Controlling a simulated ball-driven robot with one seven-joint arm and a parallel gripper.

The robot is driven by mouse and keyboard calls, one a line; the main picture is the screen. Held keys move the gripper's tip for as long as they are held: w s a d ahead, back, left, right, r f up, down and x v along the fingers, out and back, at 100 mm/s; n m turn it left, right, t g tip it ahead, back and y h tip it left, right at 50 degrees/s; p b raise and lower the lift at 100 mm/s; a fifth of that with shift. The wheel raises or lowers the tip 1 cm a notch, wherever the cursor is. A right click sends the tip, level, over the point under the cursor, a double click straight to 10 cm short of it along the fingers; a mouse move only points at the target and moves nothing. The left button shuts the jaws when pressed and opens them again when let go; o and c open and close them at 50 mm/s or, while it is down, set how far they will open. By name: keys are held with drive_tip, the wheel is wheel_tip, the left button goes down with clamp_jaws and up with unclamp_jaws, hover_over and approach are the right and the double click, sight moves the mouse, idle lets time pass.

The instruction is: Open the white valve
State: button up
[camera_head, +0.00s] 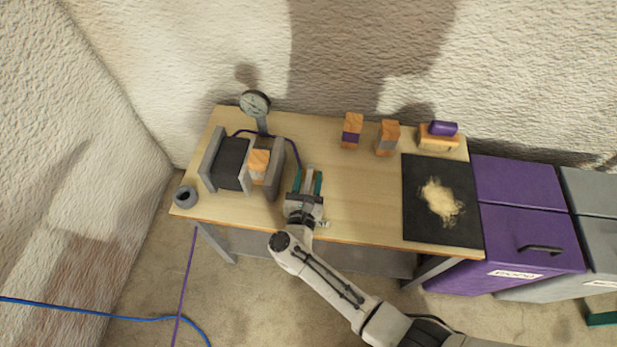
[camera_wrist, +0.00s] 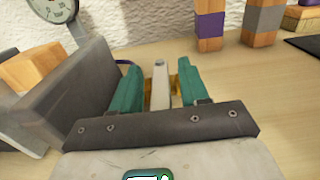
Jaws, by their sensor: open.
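My gripper (camera_head: 308,178) is open over the table, just right of the press-like device. Its two teal fingers also show in the wrist view (camera_wrist: 158,78). Between them in that view stands a narrow pale lever (camera_wrist: 160,85), with a bit of brass-coloured metal beside it. This looks like the white valve; the fingers stand on either side of it, and I cannot tell whether they touch it. Most of the valve is hidden behind the gripper, and in the head view I cannot make it out clearly.
The grey device (camera_head: 275,168) with a wood block (camera_head: 259,165) stands close left of my gripper. A round gauge (camera_head: 255,103) and a purple hose are behind. Wood blocks (camera_head: 352,132) stand at the back; a black mat (camera_head: 416,222) with shavings lies right. The table between is clear.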

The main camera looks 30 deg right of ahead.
drive_tip(key=shift+w+d, duration=0.1)
drive_tip(key=shift+c, duration=0.3)
clamp_jaws()
idle(0.4)
